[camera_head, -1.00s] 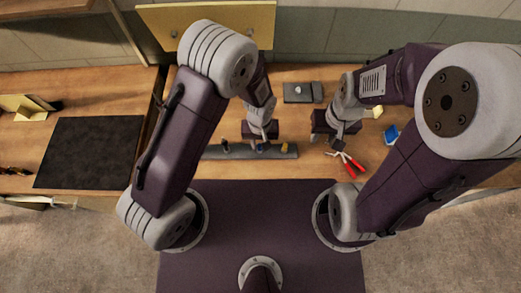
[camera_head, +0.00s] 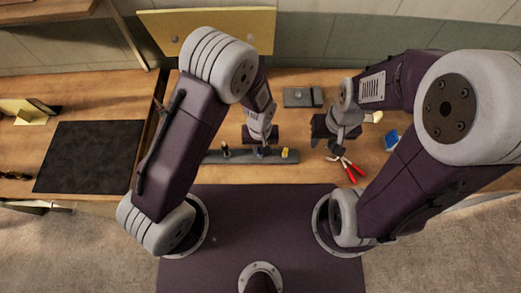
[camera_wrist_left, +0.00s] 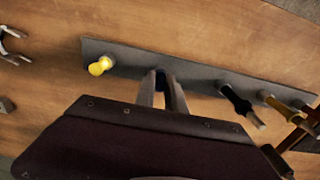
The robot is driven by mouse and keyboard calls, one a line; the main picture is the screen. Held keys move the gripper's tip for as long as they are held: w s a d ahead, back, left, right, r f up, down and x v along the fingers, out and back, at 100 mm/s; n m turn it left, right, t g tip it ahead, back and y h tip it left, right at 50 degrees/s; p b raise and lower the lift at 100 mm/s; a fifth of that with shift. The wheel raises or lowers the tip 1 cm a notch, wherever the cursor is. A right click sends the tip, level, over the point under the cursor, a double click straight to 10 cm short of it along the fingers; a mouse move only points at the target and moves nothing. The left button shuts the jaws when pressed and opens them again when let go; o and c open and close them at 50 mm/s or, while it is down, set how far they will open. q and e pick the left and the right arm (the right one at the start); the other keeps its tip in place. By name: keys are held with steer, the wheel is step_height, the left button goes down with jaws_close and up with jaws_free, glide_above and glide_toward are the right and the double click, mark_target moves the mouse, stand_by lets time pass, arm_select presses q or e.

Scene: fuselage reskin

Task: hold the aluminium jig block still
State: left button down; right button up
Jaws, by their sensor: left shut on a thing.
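The aluminium jig block, a long grey bar (camera_head: 222,158), lies along the front of the bench. It also shows in the left wrist view (camera_wrist_left: 210,82). My left gripper (camera_head: 262,148) reaches down to the middle of the bar. In the left wrist view its two fingers (camera_wrist_left: 163,88) are close together at the bar with something dark blue between them; the exact contact is partly hidden. A yellow piece (camera_wrist_left: 100,66), a black piece (camera_wrist_left: 242,103) and a brass-coloured piece (camera_wrist_left: 285,106) stand in the bar. My right gripper (camera_head: 336,148) is low beside red-handled pliers (camera_head: 352,170); its fingertips are unclear.
A dark grey block (camera_head: 299,97) lies behind the bar. A blue item (camera_head: 391,138) lies to the right. A yellow panel (camera_head: 215,30) stands at the back.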

arm_select(q)
steer(key=shift+r+p, duration=0.4)
steer(key=shift+r, duration=0.15)
step_height(320, 180, up, 3)
steer(key=p, duration=0.3)
steer(key=shift+r, duration=0.1)
